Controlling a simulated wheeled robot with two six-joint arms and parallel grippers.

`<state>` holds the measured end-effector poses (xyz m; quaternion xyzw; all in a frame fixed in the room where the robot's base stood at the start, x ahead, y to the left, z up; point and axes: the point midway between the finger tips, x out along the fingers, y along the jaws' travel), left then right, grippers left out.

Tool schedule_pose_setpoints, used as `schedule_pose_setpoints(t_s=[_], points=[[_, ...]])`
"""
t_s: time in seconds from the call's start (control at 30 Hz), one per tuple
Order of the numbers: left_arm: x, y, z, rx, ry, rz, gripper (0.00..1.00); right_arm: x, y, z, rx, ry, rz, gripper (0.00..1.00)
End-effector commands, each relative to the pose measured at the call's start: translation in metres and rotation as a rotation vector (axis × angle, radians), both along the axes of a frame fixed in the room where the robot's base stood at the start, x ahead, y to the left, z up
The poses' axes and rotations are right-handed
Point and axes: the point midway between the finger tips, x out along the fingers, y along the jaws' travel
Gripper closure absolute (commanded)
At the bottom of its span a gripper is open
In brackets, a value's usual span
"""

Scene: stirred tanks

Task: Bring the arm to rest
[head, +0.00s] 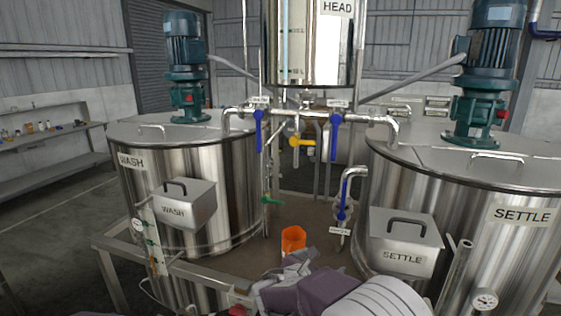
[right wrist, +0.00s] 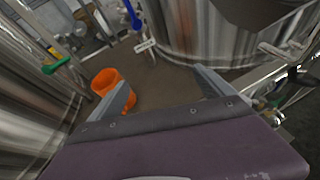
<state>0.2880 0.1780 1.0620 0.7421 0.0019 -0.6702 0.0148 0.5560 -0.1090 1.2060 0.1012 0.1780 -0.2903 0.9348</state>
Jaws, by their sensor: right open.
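My right gripper (head: 282,272) reaches in from the bottom of the head view, over the platform between the two tanks. An orange cup-like container (head: 293,241) stands on the platform just beyond the gripper in the head view. In the right wrist view the left finger partly covers the orange container (right wrist: 106,80); I cannot tell whether they touch. My left gripper is not in view.
The WASH tank (head: 215,150) stands left and the SETTLE tank (head: 460,215) right, each with a box on its side. Pipes with blue-handled valves (head: 335,135) run between them beneath the HEAD tank (head: 308,45). A green-handled valve (head: 271,200) sits low behind. Bare platform (head: 235,262) lies left of the container.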

Motion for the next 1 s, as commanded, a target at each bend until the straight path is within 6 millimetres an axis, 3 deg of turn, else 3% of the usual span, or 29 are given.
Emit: schedule_pose_setpoints(t_s=[0.17,0.27,0.33,0.4,0.43,0.5,0.6,0.73,1.0], points=[[0.000,0.000,-0.005,0.000,0.000,0.000,0.64,-0.038,-0.089,-0.018,0.150,0.054,-0.258,0.08],[0.000,0.000,-0.009,0.000,0.000,0.000,0.64,-0.093,-0.141,-0.047,0.360,0.083,-0.521,0.08],[0.000,0.000,-0.011,0.000,0.000,0.000,0.64,-0.148,-0.163,-0.076,0.584,0.076,-0.778,0.08],[0.000,0.000,-0.013,0.000,0.000,0.000,0.64,-0.205,-0.160,-0.107,0.855,0.028,-1.086,0.08],[0.000,0.000,-0.014,0.000,0.000,0.000,0.64,-0.224,-0.152,-0.118,0.966,-0.005,-1.216,0.08],[0.000,0.000,-0.014,0.000,0.000,0.000,0.64,-0.255,-0.127,-0.136,1.187,-0.089,-1.492,0.08],[0.000,0.000,-0.013,0.000,0.000,0.000,0.64,-0.276,-0.090,-0.153,1.394,-0.203,-1.802,0.08],[0.000,0.000,-0.013,0.000,0.000,0.000,0.64,-0.271,-0.069,-0.158,1.551,-0.364,-2.046,0.08],[0.000,0.000,-0.013,0.000,0.000,0.000,0.64,-0.268,-0.069,-0.158,1.564,-0.402,-2.075,0.08]])
